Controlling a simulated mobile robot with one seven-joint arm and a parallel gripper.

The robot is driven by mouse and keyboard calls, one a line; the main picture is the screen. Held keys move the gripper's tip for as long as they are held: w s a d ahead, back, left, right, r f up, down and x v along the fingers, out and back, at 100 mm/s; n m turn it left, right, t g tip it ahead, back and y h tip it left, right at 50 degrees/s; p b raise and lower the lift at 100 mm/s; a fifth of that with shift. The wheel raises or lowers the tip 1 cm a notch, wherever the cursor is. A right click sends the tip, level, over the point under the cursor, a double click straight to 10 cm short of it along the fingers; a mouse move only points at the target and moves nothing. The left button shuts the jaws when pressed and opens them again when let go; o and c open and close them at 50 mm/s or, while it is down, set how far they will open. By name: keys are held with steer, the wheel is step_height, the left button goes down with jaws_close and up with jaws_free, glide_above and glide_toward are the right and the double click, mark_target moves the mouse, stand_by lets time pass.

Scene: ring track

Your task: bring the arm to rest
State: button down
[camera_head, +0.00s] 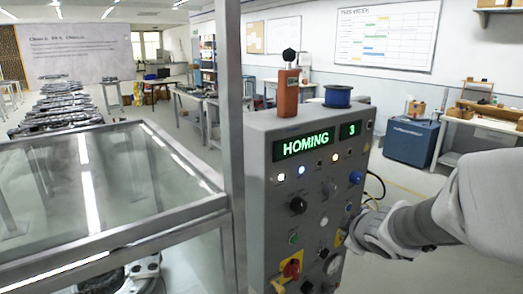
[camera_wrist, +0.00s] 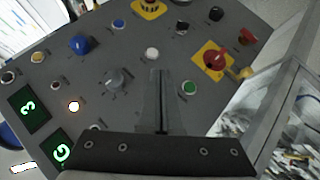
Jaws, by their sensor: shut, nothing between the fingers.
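My gripper (camera_wrist: 161,75) is shut and empty in the wrist view, its fingers together in front of the grey control panel (camera_wrist: 60,75). I cannot tell whether the tips touch it. A white button (camera_wrist: 152,54) lies just beyond the tips, a green button (camera_wrist: 189,88) to their right and a grey knob (camera_wrist: 117,80) to their left. In the head view my arm (camera_head: 420,222) reaches in from the right to the edge of the control panel (camera_head: 265,215); the fingers are hard to make out there. The panel's green display (camera_head: 307,144) reads HOMING, and a smaller display (camera_head: 350,130) reads 3.
A metal post (camera_head: 231,130) and glass-walled enclosure (camera_head: 110,185) stand left of the panel. An orange device (camera_head: 288,93) and a blue spool (camera_head: 338,96) sit on the panel's top. A blue cabinet (camera_head: 410,142) and a workbench (camera_head: 480,125) stand behind on the right.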

steer(key=s+d+r+m+g+h, duration=0.1)
steer(key=s+r+m, duration=0.2)
steer(key=s+m, duration=0.15)
steer(key=s+r+m+g+h, duration=0.1)
steer(key=s+r+m, duration=0.15)
steer(key=s, duration=0.35)
steer(key=s+a+m+g+y, duration=0.2)
steer(key=s+a, duration=0.5)
steer(key=s, duration=0.6)
steer(key=shift+s+f+m+g, duration=0.15)
steer(key=shift+m+g, duration=0.15)
steer(key=shift+m, duration=0.6)
stand_by(0.4)
